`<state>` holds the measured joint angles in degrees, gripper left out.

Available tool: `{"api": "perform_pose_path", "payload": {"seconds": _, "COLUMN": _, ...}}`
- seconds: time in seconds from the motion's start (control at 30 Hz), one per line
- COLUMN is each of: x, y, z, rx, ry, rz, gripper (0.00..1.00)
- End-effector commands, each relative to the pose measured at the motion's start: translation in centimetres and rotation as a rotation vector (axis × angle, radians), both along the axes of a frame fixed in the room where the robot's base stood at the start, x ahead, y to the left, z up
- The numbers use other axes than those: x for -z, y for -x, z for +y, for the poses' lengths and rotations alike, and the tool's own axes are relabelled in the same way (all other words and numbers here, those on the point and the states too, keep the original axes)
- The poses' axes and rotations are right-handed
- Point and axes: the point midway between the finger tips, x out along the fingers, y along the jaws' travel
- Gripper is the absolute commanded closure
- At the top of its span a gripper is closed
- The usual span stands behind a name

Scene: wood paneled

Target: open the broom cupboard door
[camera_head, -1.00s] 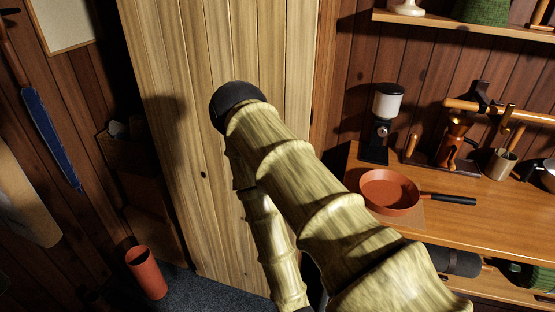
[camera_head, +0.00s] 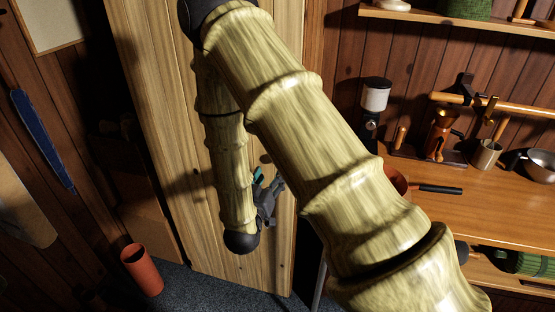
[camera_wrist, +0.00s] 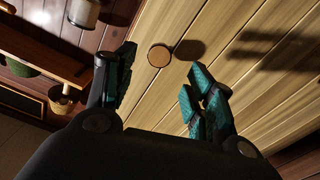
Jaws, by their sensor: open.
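The broom cupboard door (camera_head: 150,90) is a tall panel of pale upright planks, seen behind my arm in the head view. It looks shut there. In the wrist view its planks (camera_wrist: 235,35) run diagonally, with a round wooden knob (camera_wrist: 159,55) standing out from them. My gripper (camera_head: 268,195) is in front of the lower door in the head view, partly hidden by my arm. In the wrist view my gripper (camera_wrist: 150,76) is open, with teal pads on its fingers. The knob appears beyond the fingertips, between them, and is not gripped. The knob is hidden in the head view.
A wooden counter (camera_head: 500,205) stands right of the door, with a grinder (camera_head: 375,95) and a pan, mostly hidden by my arm. A shelf (camera_head: 460,20) is above. A red-brown bin (camera_head: 142,270) stands on the floor at left.

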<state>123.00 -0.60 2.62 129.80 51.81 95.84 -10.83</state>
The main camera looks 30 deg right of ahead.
Motion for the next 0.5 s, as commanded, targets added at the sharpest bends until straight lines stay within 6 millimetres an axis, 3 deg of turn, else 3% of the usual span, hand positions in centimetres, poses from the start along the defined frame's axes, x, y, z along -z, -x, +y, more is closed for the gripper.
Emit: {"api": "perform_pose_path", "payload": {"seconds": 0.5, "x": -0.1, "y": -4.9, "z": -5.8, "rx": 0.001, "ry": -0.002, "rz": 0.002, "gripper": 0.46}}
